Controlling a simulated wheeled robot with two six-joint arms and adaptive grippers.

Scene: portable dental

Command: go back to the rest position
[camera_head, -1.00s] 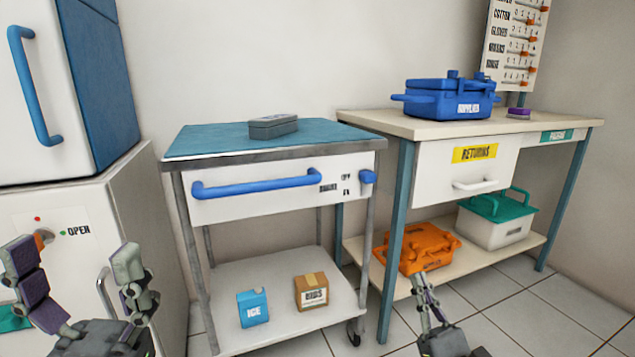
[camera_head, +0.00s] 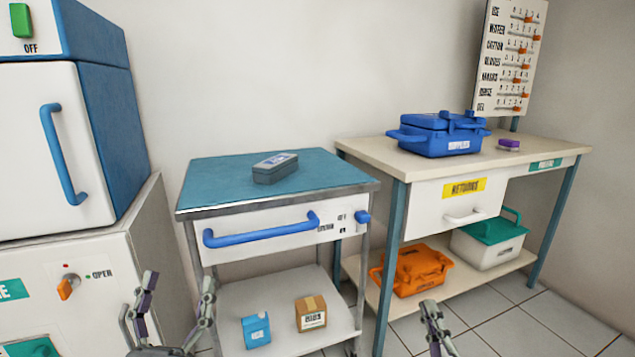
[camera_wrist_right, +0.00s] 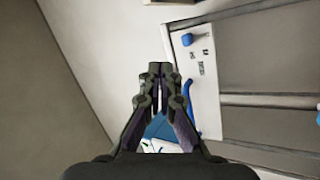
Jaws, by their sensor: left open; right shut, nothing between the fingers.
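My left gripper (camera_head: 172,312) is open and empty at the bottom left of the head view, in front of the white cabinet and left of the cart. My right gripper (camera_head: 430,308) is low in the head view, in front of the desk's lower shelf near the orange case. In the right wrist view its fingers (camera_wrist_right: 159,72) are together with nothing between them. Much of both arms is out of view.
The cart (camera_head: 300,202) carries a grey case (camera_head: 275,168); a blue ICE box (camera_head: 256,330) and a cardboard box (camera_head: 311,313) sit below. The desk (camera_head: 380,150) holds a blue supplies case (camera_head: 440,135). An orange case (camera_head: 415,270) and a green-lidded box (camera_head: 485,245) are on its shelf.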

